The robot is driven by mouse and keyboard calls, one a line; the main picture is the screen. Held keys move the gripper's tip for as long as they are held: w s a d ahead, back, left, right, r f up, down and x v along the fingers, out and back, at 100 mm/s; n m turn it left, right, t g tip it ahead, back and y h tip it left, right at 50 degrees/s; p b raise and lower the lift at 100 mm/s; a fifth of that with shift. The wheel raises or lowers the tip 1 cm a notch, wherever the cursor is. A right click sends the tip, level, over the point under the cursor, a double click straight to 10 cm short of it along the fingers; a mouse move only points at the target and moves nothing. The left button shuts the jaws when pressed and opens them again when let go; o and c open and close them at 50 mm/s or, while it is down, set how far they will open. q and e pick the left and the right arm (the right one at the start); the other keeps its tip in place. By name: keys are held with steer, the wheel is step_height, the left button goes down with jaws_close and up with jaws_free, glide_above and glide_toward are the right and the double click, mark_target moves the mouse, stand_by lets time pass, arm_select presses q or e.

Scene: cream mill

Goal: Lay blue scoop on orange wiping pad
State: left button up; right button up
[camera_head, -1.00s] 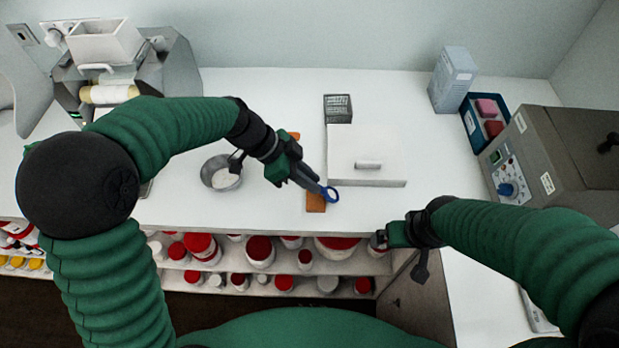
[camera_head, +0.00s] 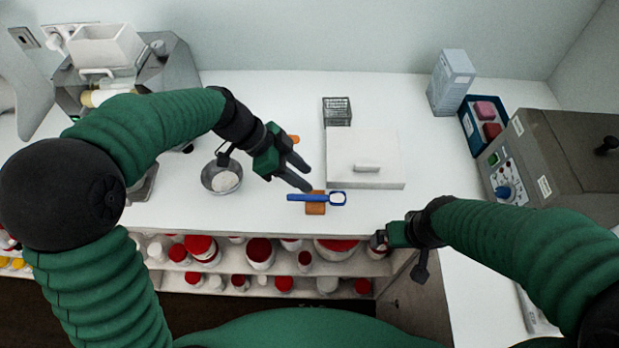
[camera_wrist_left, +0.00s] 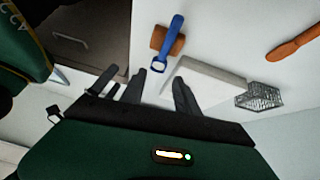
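The blue scoop (camera_head: 318,198) lies across the orange wiping pad (camera_head: 315,209) near the front edge of the counter. Its bowl points right in the head view and its handle sticks out past the pad to the left. The scoop (camera_wrist_left: 176,36) and the pad (camera_wrist_left: 160,42) also show in the left wrist view. My left gripper (camera_head: 305,176) is open and empty, just behind and above the scoop's handle, apart from it. My right gripper (camera_head: 380,240) is at the counter's front edge, and I cannot tell whether its fingers are apart.
A metal bowl with white contents (camera_head: 222,178) stands left of the pad. A white lidded box (camera_head: 365,150) and a wire basket (camera_head: 337,110) stand behind it. An orange-handled tool (camera_wrist_left: 295,46) lies nearby. A grey machine (camera_head: 545,150) fills the right side.

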arm_select(q)
steer(key=v, duration=0.9)
steer(key=s+a+f+n+t+y, duration=0.1)
steer(key=s+a+f+n+y, duration=0.2)
steer(key=s+a+f+n, duration=0.2)
steer(key=s+a+f+n+t+y, duration=0.1)
steer(key=s+a+f+n+y, duration=0.3)
steer(key=f+n, duration=0.6)
steer(key=s+a+n, duration=0.2)
steer(key=s, duration=0.1)
steer(key=shift+a+f+t, duration=0.3)
steer(key=shift+f+t, duration=0.1)
steer(key=shift+s, duration=0.1)
